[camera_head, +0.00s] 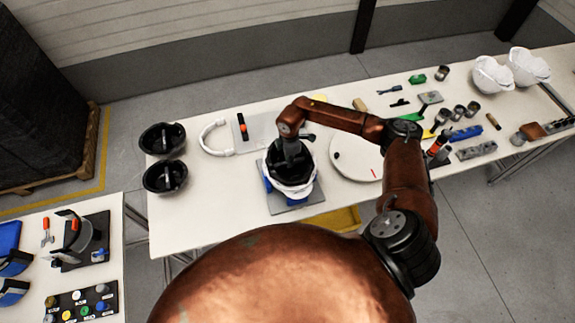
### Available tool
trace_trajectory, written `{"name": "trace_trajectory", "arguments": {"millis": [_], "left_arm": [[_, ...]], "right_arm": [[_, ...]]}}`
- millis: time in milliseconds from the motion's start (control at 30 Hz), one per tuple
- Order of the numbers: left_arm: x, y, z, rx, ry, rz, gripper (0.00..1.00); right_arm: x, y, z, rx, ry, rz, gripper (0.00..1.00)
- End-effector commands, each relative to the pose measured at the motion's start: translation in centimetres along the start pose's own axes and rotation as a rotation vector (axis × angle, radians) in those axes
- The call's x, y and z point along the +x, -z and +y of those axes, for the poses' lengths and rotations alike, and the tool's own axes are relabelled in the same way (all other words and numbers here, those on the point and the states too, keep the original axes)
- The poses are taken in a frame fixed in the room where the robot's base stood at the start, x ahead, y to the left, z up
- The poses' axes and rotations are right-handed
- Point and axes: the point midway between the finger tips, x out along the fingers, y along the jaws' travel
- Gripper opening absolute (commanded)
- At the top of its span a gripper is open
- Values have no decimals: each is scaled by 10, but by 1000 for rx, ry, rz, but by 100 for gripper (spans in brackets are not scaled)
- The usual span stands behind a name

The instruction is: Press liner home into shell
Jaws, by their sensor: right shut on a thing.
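A white helmet shell (291,190) sits open side up in a blue holder on a grey plate (310,199) at the middle of the table. A black liner (300,172) is inside the shell's opening; how deep it sits I cannot tell. My right gripper (291,160) points down into the liner and is shut on it; its fingertips are mostly hidden. Two more black liners (162,139) (165,177) stand at the table's left end. Two white shells (491,75) (528,66) stand at the far right. My left gripper is not in view.
A white round disc (355,158) lies right of the holder, below my right arm. A white curved band (209,138) lies to the left. Tools and metal cups (459,112) crowd the table's right side. A second table (110,220) stands at lower left.

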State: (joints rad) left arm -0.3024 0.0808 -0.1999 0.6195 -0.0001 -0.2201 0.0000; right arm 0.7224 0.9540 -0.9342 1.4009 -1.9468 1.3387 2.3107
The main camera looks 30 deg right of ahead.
Motion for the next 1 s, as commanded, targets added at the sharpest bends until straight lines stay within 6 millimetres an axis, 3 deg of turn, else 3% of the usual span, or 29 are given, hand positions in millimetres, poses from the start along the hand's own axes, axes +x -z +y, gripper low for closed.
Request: {"name": "trace_trajectory", "arguments": {"millis": [33, 167, 600, 633, 700, 867, 1000], "left_arm": [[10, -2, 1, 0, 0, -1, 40], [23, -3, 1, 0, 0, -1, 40], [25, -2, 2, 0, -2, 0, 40], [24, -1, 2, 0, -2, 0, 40], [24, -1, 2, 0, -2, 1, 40], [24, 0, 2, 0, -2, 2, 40], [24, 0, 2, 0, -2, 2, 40]], "right_arm": [[13, -2, -2, 3, 2, -1, 0], [30, -5, -3, 8, 2, -1, 0], [34, -6, -3, 11, 1, 0, 0], [33, -6, -3, 11, 1, 0, 13], [33, -6, -3, 11, 1, -1, 18], [33, -6, -3, 12, 1, -1, 28], [33, -6, -3, 12, 1, -1, 28]]}}
